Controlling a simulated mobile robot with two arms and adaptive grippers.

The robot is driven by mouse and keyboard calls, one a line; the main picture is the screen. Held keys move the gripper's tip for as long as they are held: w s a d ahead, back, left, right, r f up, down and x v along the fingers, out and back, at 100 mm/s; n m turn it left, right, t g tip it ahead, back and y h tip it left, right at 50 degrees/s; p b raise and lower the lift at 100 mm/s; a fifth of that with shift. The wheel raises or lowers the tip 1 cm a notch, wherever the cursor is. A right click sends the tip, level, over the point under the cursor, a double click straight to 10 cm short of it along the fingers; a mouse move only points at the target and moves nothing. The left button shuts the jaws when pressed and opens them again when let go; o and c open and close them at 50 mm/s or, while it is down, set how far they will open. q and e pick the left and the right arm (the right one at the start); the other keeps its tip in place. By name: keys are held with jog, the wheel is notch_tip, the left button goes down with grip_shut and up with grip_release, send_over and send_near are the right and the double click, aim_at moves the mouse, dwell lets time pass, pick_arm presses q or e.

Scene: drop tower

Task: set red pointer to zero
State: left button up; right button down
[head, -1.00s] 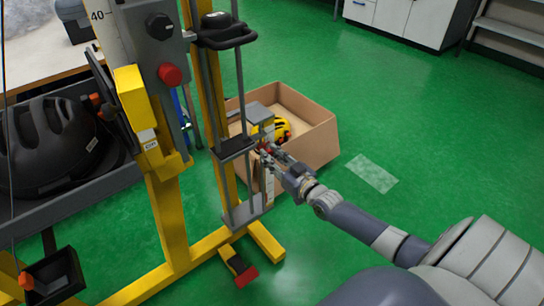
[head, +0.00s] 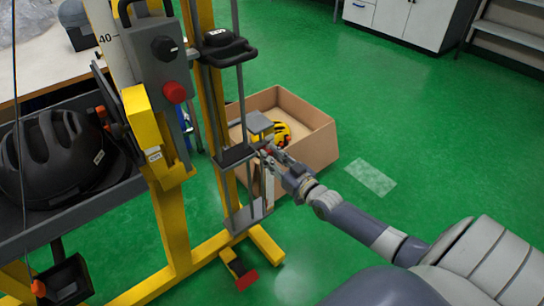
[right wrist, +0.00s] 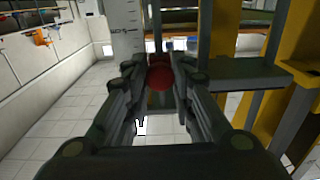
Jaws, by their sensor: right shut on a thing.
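The red pointer (right wrist: 160,76) shows as a red, rounded piece between the fingertips of my right gripper in the right wrist view. My right gripper (head: 268,152) is shut on it, low beside the rods of the yellow drop tower (head: 172,220). In the head view the gripper hides most of the pointer. A pale upright scale (right wrist: 124,35) with dark marks stands just behind and left of the fingertips in the right wrist view. I cannot read which mark the pointer is level with. My left gripper is not in view.
A grey control box with a red button (head: 174,92) is on the tower's near post. A black carriage with a handle (head: 226,46) sits high on the rods. A cardboard box (head: 312,150) holds a yellow helmet (head: 282,133). A black helmet (head: 55,155) lies left. Green floor is free at right.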

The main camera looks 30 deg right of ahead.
jog(key=shift+w+r, duration=0.1)
jog(key=shift+r, duration=0.2)
jog(key=c, duration=1.3)
grip_release()
jog(key=shift+c, duration=0.2)
jog(key=shift+f, duration=0.15)
jog(key=s, duration=0.8)
jog(key=shift+d, duration=0.35)
